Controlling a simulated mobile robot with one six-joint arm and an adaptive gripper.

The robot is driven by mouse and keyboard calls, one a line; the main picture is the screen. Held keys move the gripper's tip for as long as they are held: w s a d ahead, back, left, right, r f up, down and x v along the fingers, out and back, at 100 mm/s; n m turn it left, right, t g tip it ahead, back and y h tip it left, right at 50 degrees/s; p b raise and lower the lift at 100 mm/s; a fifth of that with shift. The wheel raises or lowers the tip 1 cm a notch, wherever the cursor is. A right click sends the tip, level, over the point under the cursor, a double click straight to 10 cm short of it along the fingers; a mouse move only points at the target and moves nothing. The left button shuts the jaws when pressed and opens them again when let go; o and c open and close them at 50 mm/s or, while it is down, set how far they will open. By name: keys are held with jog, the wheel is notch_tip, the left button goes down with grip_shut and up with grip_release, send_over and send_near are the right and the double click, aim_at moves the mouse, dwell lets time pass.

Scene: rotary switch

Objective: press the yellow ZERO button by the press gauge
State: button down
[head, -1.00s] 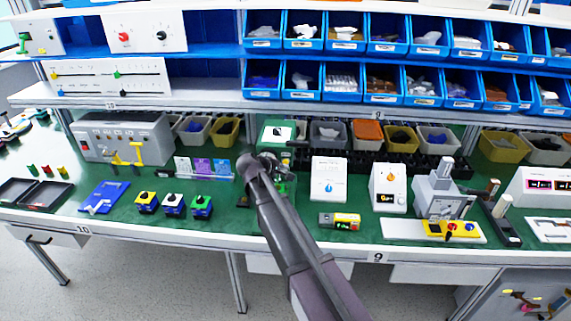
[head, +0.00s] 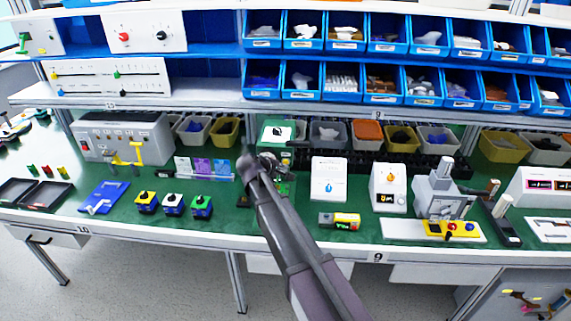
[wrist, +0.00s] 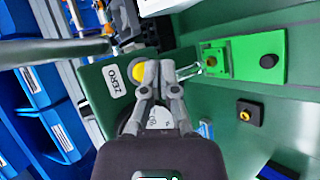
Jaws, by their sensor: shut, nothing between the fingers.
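The yellow button (wrist: 139,71) sits on a dark green panel (wrist: 90,78) in the wrist view, beside a white label reading ZERO (wrist: 114,80). My gripper (wrist: 161,68) is shut and empty. Its fingertips overlap the right side of the button in the picture; I cannot tell whether they touch it. A white round face (wrist: 158,118), perhaps the gauge dial, shows partly between the fingers. In the head view, the green gauge box (head: 266,131) stands at the back of the bench, just behind my gripper (head: 272,163). The button is not clear there.
A green plate (wrist: 258,60) with a black knob and a silver lever lies right of the fingertips in the wrist view. Blue bins (head: 341,82) fill the shelves above. White boxes (head: 328,180) stand to the right.

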jog(key=shift+w, duration=0.15)
jog(key=shift+w, duration=0.3)
jog(key=shift+w, duration=0.4)
dwell(1.1)
jog(key=shift+s, duration=0.85)
dwell(0.4)
jog(key=s, duration=0.5)
dwell(0.5)
dwell(0.5)
